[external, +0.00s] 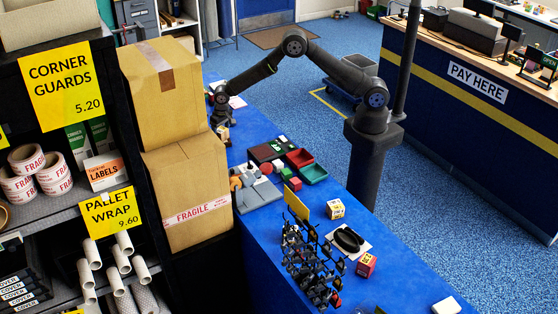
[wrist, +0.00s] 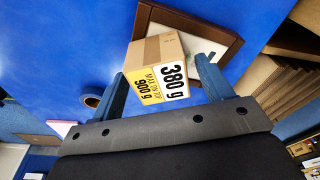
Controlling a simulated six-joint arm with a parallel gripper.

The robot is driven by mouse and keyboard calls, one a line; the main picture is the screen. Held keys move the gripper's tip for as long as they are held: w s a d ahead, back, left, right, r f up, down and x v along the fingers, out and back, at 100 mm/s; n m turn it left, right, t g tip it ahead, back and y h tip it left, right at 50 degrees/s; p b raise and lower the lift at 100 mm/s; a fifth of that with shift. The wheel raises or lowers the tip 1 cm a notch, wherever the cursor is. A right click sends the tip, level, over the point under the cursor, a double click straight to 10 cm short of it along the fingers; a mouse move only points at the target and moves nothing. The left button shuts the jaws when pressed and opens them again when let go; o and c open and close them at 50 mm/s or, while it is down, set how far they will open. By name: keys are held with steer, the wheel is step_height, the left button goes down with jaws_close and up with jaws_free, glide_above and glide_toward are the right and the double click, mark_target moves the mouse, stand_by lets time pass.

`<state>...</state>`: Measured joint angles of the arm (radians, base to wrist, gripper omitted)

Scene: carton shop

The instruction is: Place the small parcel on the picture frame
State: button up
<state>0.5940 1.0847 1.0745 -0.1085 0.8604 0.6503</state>
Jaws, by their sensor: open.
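My gripper (wrist: 160,70) is open, with one finger on each side of the parcel. In the external view my gripper (external: 220,108) is at the far left end of the blue table, above the parcel (external: 223,133); the frame cannot be made out there.
A blue tape roll (wrist: 91,101) lies left of the parcel in the wrist view, and stacked brown cardboard (wrist: 285,90) stands at right. Tall cartons (external: 185,190) stand close beside the table. Red and green trays (external: 313,173) and a black rack (external: 310,260) occupy the table further along.

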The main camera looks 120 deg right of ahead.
mark_target(220, 129)
step_height(220, 129, up, 12)
steer(key=a, duration=0.1)
steer(key=shift+s+a, duration=0.35)
steer(key=shift+f, duration=0.15)
steer(key=f, duration=0.3)
steer(key=d+f, duration=0.1)
steer(key=f, duration=0.7)
steer(key=shift+w+d+f, duration=0.2)
steer(key=shift+w+d, duration=0.1)
steer(key=shift+d, duration=0.05)
steer(key=shift+w, duration=0.1)
steer(key=shift+r, duration=1.7)
steer(key=shift+f, duration=0.15)
